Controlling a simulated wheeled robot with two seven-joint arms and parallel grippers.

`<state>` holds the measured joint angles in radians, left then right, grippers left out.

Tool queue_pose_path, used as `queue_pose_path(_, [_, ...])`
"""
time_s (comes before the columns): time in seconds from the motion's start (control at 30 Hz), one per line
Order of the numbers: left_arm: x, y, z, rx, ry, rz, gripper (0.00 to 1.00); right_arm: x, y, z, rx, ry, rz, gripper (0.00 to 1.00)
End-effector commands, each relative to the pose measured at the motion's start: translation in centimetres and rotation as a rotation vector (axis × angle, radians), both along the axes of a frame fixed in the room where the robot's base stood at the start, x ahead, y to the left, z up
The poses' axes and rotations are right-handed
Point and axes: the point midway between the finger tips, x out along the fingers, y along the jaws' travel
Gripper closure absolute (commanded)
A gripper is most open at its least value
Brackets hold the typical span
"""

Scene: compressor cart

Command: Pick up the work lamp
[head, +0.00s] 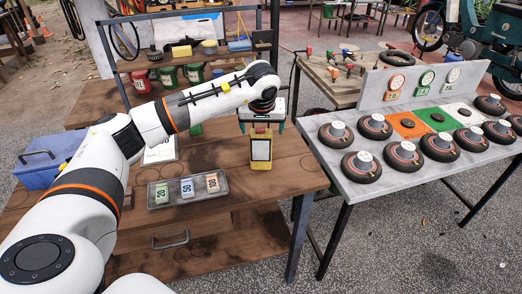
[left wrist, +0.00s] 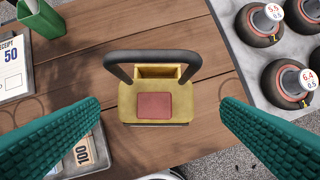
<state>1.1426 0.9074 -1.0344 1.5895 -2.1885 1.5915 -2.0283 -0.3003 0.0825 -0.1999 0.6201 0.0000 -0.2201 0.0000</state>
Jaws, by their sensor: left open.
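The work lamp (head: 261,150) is yellow with a pale front panel and stands upright near the right end of the wooden bench (head: 225,210). In the left wrist view the lamp (left wrist: 128,104) shows from above, with a black arched handle (left wrist: 150,56) and a reddish square on top. My left gripper (head: 261,126) is directly above the lamp, pointing down. Its teal fingers (left wrist: 160,103) are wide apart, one on each side of the lamp, with gaps to both. I cannot tell how far their tips are above it. My right gripper is not in view.
A grey tray (head: 189,205) with cards marked 20, 50 and 100 lies left of the lamp. A blue toolbox (head: 40,176) stands at the far left. A grey table (head: 375,190) with several wheels is close on the right.

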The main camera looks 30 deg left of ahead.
Motion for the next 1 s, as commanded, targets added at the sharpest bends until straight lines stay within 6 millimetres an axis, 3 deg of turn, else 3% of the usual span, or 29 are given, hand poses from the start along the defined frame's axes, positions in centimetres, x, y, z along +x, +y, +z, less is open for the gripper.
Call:
queue_pose_path(0.13, [0.7, 1.0, -1.9, -0.001, 0.006, 0.002, 0.13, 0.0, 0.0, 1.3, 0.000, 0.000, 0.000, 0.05])
queue_pose_path(0.3, [1.3, 1.3, -3.6, -0.001, 0.002, 0.000, 0.13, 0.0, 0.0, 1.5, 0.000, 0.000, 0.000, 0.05])
queue_pose_path(0.57, [1.4, 1.3, -3.8, -0.001, 0.000, 0.000, 0.14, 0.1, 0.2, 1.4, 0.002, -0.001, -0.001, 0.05])
queue_pose_path(1.0, [1.4, 1.3, -3.8, -0.001, 0.000, 0.000, 0.86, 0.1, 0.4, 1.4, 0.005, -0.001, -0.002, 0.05])
